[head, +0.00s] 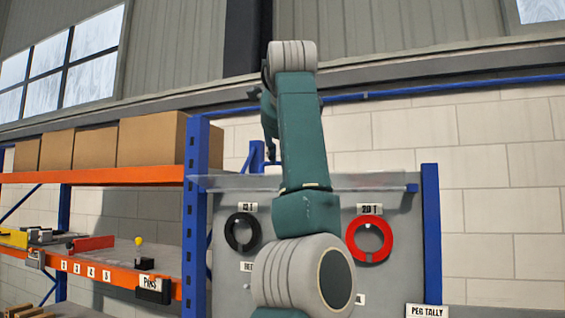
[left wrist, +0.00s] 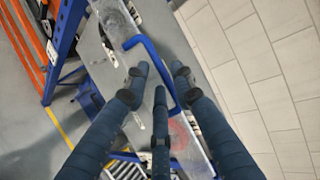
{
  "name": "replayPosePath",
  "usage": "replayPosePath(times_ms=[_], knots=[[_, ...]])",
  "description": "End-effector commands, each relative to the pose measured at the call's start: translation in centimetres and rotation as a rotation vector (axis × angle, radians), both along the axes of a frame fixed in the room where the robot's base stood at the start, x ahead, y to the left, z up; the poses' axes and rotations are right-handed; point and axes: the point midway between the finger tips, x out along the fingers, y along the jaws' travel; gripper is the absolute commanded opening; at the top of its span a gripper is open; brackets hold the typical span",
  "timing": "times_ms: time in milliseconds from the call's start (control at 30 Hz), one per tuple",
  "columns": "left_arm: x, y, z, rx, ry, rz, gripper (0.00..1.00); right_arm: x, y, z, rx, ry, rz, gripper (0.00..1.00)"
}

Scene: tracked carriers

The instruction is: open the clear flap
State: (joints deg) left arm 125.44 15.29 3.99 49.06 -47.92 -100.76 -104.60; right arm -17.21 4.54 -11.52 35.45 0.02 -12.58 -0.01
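The clear flap (head: 345,183) is a see-through sheet along the top of the grey peg board, seen nearly edge-on in the head view. In the left wrist view the flap (left wrist: 113,28) runs as a pale strip with a blue bar handle (left wrist: 150,57) on it. My left gripper (left wrist: 160,78) is open, its fingers spread, with the handle passing between them; I cannot tell whether they touch it. In the head view this gripper (head: 269,135) is mostly hidden behind my arm, near the handle (head: 257,155). My right gripper is out of view.
The grey board (head: 225,285) carries a black ring (head: 232,239) and a red ring (head: 357,233). A blue post (head: 431,240) stands at its right. An orange and blue rack (head: 195,215) with cardboard boxes (head: 150,140) stands at left. A block wall lies behind.

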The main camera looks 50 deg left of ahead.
Motion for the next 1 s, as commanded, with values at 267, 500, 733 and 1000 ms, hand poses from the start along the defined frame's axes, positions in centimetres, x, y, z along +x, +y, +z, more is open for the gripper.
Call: replayPosePath(times_ms=[267, 500, 733, 1000], knots=[[-2.9, -4.7, 2.5, 0.002, -0.003, -0.002, 0.24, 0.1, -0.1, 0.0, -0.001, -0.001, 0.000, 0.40], [-4.1, -6.5, 3.4, -0.002, 0.000, -0.003, 0.24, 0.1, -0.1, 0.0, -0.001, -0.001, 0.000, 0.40], [-4.2, -6.7, 3.4, -0.002, 0.001, -0.003, 0.24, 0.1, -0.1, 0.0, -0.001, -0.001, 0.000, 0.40], [-4.2, -6.7, 3.4, -0.001, 0.001, -0.003, 0.24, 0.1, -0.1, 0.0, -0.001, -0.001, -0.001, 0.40]])
